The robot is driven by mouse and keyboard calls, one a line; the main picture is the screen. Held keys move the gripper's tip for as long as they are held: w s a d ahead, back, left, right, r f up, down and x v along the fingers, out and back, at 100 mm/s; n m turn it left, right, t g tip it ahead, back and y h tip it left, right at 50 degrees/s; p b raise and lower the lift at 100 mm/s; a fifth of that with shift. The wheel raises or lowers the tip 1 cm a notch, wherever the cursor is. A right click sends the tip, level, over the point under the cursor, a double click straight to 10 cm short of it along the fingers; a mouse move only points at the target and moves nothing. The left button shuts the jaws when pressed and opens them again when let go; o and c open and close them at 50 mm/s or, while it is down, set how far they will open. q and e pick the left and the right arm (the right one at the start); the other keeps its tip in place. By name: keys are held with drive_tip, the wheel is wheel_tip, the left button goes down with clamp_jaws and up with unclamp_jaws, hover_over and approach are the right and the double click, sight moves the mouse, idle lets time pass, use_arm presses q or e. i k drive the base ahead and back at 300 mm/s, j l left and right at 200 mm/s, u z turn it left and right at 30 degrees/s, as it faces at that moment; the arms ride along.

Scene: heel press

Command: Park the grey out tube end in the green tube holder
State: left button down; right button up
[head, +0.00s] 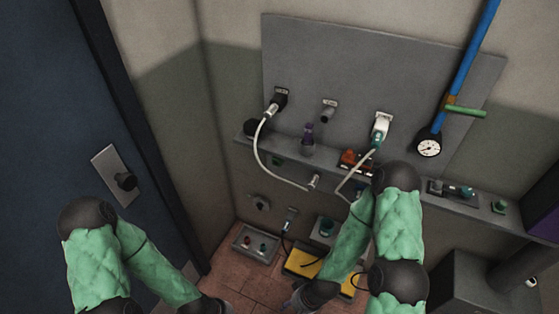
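A pale grey tube (259,150) runs from a black connector on the wall panel, loops down and ends in a grey fitting (314,182) just below the shelf. A second pale tube (357,172) drops from a white and green connector (381,130); its lower end is behind my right arm. I cannot tell which is the out tube; the labels are too small. A small green piece (277,161) on the shelf front may be the green holder, but this is unclear. My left gripper (222,308) and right gripper (297,302) are low at the bottom edge, partly cut off, away from the tubes.
A narrow grey shelf (222,139) crosses the wall below the grey panel (390,75). A blue pipe with a gauge (428,148) is at right. A tray (255,243) and a yellow-black pedal (303,262) are on the floor. A dark door (60,120) is left.

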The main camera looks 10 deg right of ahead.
sight(313, 183)
drive_tip(key=z, duration=1.7)
drive_tip(key=j, duration=1.05)
drive_tip(key=k+u, duration=0.05)
